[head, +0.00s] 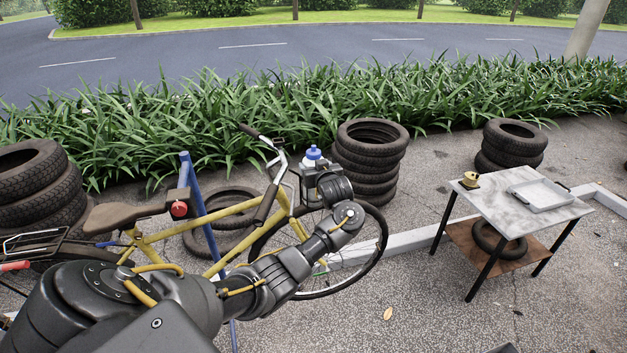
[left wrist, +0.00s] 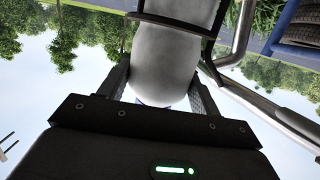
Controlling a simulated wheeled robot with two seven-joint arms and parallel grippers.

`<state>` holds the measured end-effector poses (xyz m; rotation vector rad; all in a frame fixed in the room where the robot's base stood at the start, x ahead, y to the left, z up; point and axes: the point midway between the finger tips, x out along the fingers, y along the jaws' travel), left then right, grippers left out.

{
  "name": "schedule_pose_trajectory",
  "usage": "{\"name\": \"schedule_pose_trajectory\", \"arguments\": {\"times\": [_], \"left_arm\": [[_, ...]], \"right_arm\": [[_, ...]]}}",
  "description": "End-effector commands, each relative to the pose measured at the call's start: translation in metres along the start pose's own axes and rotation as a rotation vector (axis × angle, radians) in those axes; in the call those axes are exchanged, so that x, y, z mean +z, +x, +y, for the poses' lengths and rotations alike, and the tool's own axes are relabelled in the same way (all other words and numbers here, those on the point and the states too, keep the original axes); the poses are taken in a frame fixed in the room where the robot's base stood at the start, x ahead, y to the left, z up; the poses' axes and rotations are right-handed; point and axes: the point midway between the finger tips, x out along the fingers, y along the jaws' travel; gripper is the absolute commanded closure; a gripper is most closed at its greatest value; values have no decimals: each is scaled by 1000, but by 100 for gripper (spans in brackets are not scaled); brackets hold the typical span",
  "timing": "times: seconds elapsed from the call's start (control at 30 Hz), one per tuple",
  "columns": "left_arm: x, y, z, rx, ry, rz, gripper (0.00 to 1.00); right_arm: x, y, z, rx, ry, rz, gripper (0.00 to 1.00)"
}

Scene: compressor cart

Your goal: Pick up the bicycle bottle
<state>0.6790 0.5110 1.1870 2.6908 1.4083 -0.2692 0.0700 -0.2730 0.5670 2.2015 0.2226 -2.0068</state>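The bicycle bottle (head: 313,153) shows in the head view as a blue cap and a pale top just behind my left gripper (head: 319,184), at the front of a yellow bicycle (head: 157,242). In the left wrist view the whitish-grey bottle (left wrist: 168,60) lies between the two fingers of my left gripper (left wrist: 160,85), with a black cage band (left wrist: 170,22) across it. The fingers flank the bottle closely, and I cannot tell whether they press on it. Its lower part is hidden in the head view. My right gripper is not in view.
The bicycle leans by a blue stand (head: 195,195), with its handlebar (head: 270,185) close left of my gripper. Tire stacks (head: 371,150) stand behind and at the far left.

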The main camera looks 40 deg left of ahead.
Motion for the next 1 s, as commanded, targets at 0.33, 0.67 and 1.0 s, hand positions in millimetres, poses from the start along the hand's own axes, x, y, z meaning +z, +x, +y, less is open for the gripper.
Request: {"name": "schedule_pose_trajectory", "arguments": {"times": [0.33,0.67,1.0], "left_arm": [[0,0,0,0,1,-1,83],[-1,0,0,0,-1,1,93],[-31,-6,1,2,-7,4,93]], "right_arm": [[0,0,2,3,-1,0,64],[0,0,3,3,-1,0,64],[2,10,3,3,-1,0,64]]}}
